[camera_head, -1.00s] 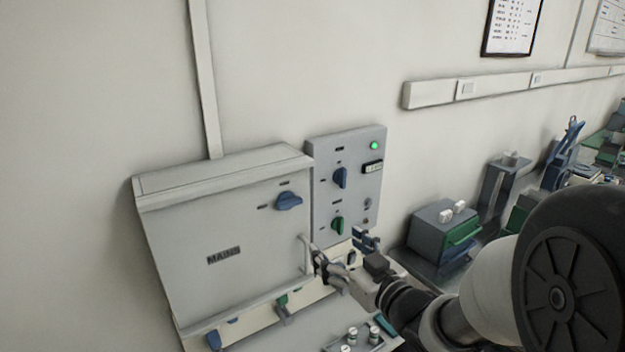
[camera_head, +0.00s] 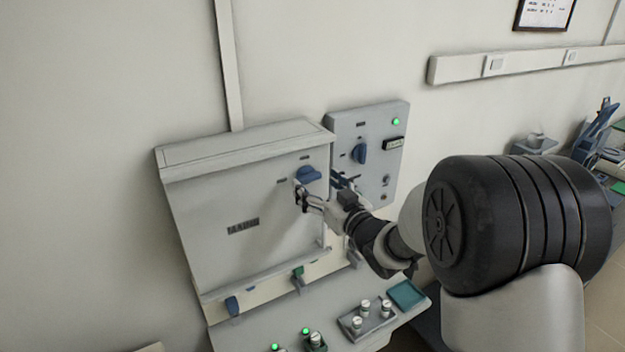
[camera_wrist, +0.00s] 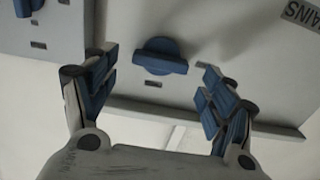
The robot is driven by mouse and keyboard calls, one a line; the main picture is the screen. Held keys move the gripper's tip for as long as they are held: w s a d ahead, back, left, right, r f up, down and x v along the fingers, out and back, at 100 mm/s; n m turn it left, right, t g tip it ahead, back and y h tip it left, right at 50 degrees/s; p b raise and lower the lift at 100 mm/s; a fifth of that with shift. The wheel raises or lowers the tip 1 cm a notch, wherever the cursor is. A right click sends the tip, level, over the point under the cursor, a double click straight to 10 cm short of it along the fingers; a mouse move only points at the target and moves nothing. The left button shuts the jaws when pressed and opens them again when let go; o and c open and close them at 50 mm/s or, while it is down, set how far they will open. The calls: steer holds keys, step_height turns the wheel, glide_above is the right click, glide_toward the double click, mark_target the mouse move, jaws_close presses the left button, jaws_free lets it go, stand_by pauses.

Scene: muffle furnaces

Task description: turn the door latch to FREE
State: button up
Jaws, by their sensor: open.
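The door latch is a blue knob (camera_head: 309,173) on the upper right of the grey furnace door marked MAINS (camera_head: 205,215). Its grip bar lies roughly level, with one small label above it and one to its left. My gripper (camera_head: 322,188) is open in front of the door, just below and beside the knob. In the upside-down wrist view the knob (camera_wrist: 160,57) shows between the two spread blue-padded fingers of my gripper (camera_wrist: 160,76). The fingers look apart from it. The label wording is too small to read.
A grey control panel (camera_head: 345,125) with a blue knob (camera_head: 359,153) and a lit green lamp stands right of the door. Green (camera_head: 298,272) and blue (camera_head: 232,305) handles sit below the door. A tray (camera_head: 350,324) with small jars lies on the bench.

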mark_target(308, 177)
steer(key=shift+x, duration=1.45)
steer(key=shift+c, duration=0.2)
steer(key=c, duration=1)
